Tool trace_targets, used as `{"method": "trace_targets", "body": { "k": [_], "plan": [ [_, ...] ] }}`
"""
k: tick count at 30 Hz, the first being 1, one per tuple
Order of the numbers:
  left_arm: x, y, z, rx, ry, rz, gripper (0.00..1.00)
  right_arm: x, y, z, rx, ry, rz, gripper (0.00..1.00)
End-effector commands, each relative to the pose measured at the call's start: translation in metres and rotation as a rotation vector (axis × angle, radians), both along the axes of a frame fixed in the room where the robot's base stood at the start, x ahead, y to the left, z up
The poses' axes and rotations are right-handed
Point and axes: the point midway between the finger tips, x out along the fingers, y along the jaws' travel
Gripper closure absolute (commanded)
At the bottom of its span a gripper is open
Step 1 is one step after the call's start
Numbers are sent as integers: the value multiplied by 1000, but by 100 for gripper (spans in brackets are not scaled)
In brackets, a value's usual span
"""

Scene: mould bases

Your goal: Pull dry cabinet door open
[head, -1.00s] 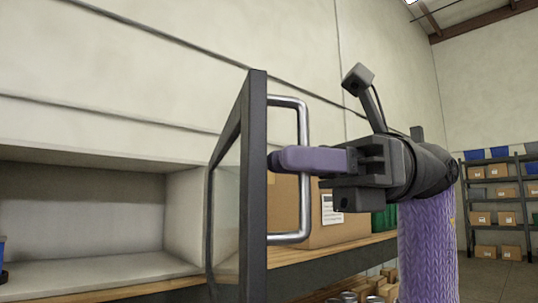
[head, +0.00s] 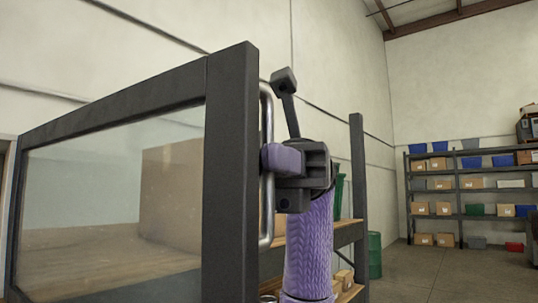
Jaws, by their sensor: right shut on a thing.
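The dry cabinet door (head: 229,170) is a dark grey frame around a clear pane (head: 95,205). It fills the left half of the head view and stands swung out at an angle. Its silver bar handle (head: 266,225) runs upright along the right edge of the frame. My right gripper (head: 272,160) has its purple fingers shut on the handle, a little above its middle. Its dark wrist and purple arm sleeve are to the right of the door. The cabinet's inside is hidden behind the door. My left gripper is not in view.
A wooden-topped bench (head: 347,233) runs behind my right arm. A cardboard box (head: 170,195) shows through the pane. A green drum (head: 374,255) stands on the floor beyond. Shelves with boxes and bins (head: 460,184) stand at the far right. The floor (head: 440,270) there is clear.

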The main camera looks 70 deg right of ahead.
Motion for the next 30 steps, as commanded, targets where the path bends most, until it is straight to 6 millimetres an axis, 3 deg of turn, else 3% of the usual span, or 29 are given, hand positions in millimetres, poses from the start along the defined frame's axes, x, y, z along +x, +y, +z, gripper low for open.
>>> {"method": "trace_targets", "body": {
  "k": [13,14,18,26,30],
  "plan": [
    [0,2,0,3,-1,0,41,1,0,0,1,1,9,100],
    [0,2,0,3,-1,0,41,1,0,0,1,1,9,84],
    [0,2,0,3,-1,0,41,1,0,0,0,1,9,55],
    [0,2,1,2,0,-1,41,1,-2,0,0,1,8,55],
    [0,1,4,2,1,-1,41,1,-20,2,4,2,8,55]
  ]
}}
